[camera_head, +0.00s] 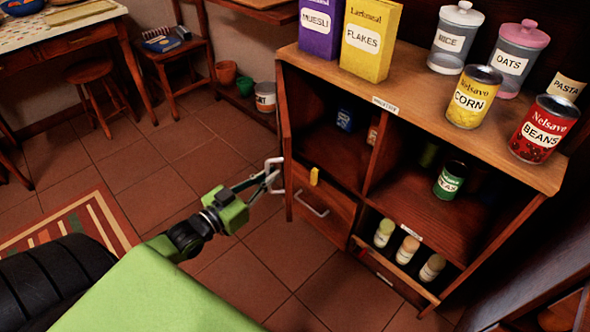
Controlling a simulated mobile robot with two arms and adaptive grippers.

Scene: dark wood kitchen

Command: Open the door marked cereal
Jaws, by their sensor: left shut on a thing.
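The wooden cabinet (440,85) stands on the right with its upper left compartment (335,150) open to view. A door (286,150) seems to stand swung out at the cabinet's left side, seen nearly edge-on; its face and any cereal marking are hidden. A pale bar handle (274,164) sticks out from its left side. My left gripper (268,179) comes in from the lower left and is shut on this handle. My right gripper is not in view.
Purple muesli and yellow flakes boxes (370,40), jars and cans stand on the cabinet top. Below the open compartment is a shut drawer (323,208) with a yellow object (314,176) above its handle. A pull-out with several jars (408,248) is at lower right. Tiled floor (220,270) is clear left of the cabinet.

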